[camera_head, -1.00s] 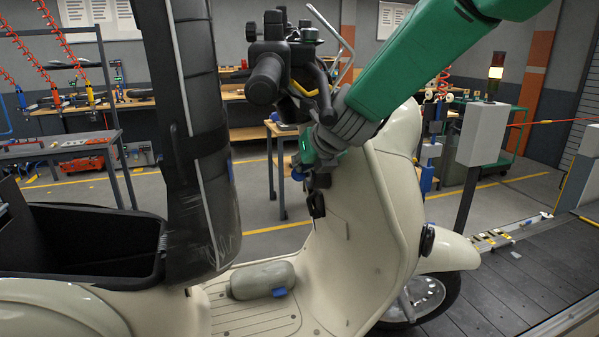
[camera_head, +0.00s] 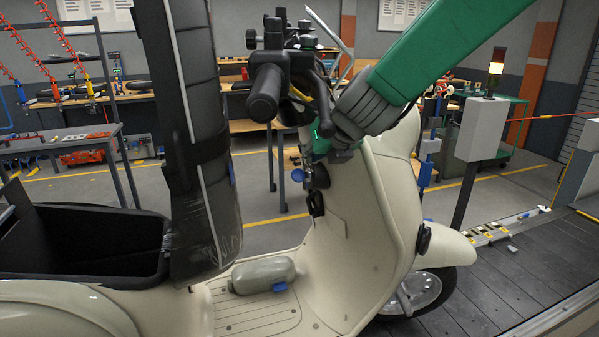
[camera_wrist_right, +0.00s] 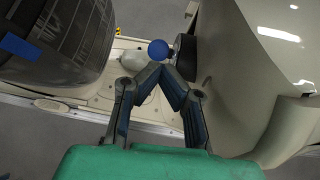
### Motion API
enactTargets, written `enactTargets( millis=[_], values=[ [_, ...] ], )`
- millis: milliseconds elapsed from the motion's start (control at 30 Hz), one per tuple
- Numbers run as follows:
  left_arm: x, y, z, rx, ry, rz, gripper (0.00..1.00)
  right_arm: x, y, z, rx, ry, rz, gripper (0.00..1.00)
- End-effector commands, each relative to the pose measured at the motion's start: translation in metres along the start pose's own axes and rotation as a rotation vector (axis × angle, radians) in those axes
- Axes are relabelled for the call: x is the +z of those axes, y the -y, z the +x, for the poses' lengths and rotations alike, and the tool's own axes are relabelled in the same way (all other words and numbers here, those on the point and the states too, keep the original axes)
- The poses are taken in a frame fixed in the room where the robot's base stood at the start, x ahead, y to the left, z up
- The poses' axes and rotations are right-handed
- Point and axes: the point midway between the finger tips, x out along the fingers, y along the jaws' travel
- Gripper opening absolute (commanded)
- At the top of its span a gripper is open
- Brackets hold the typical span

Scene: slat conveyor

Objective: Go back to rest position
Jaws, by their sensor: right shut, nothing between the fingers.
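My right arm, with green and grey links, comes in from the upper right in the head view. My right gripper (camera_head: 308,160) is near the front panel of the cream scooter (camera_head: 350,235), below the handlebar (camera_head: 270,85), and is partly hidden by its own wrist. In the right wrist view my right gripper (camera_wrist_right: 162,70) has its fingertips together with nothing between them. A blue ball-shaped knob (camera_wrist_right: 158,50) shows just beyond the tips; I cannot tell whether they touch. The knob (camera_head: 298,175) also shows in the head view. My left gripper is not in view.
The scooter's raised black seat (camera_head: 195,130) stands left of the arm, above an open storage bin (camera_head: 80,285). A grey cylinder (camera_head: 263,273) lies on the footboard. A signal post (camera_head: 482,130) stands right.

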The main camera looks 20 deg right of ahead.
Motion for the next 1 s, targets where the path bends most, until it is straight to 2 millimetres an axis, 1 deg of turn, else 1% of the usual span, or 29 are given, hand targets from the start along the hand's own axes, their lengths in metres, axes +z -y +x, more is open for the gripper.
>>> enactTargets(
  millis=[100, 267, 567, 667, 733, 767, 833, 867, 900, 967, 1000],
  values=[
    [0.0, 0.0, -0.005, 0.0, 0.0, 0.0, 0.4, 0.002, -0.001, -0.009, 0.001, 0.001, 0.001, 0.0],
    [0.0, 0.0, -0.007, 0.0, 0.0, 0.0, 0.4, 0.001, -0.001, -0.013, 0.001, 0.0, 0.0, 0.0],
    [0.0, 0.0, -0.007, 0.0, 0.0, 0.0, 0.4, 0.0, 0.0, -0.013, 0.0, -0.001, -0.002, 0.0],
    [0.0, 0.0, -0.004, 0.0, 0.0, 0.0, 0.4, -0.01, 0.003, -0.006, -0.008, -0.014, -0.036, 0.0],
    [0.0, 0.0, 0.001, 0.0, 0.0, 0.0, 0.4, -0.029, 0.009, 0.005, -0.02, -0.038, -0.103, 0.0],
    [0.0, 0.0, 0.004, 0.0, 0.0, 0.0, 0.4, -0.041, 0.013, 0.012, -0.027, -0.055, -0.147, 0.0],
    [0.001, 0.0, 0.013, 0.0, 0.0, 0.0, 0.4, -0.078, 0.024, 0.032, -0.044, -0.105, -0.287, 0.0],
    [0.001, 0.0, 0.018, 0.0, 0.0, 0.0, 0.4, -0.097, 0.029, 0.041, -0.049, -0.132, -0.361, 0.0],
    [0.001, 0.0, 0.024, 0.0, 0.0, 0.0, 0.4, -0.125, 0.037, 0.054, -0.052, -0.171, -0.472, 0.0],
    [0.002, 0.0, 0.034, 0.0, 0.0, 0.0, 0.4, -0.168, 0.049, 0.071, -0.048, -0.232, -0.649, 0.0],
    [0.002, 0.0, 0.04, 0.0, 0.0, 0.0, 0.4, -0.197, 0.057, 0.081, -0.039, -0.272, -0.769, 0.0]
  ],
)
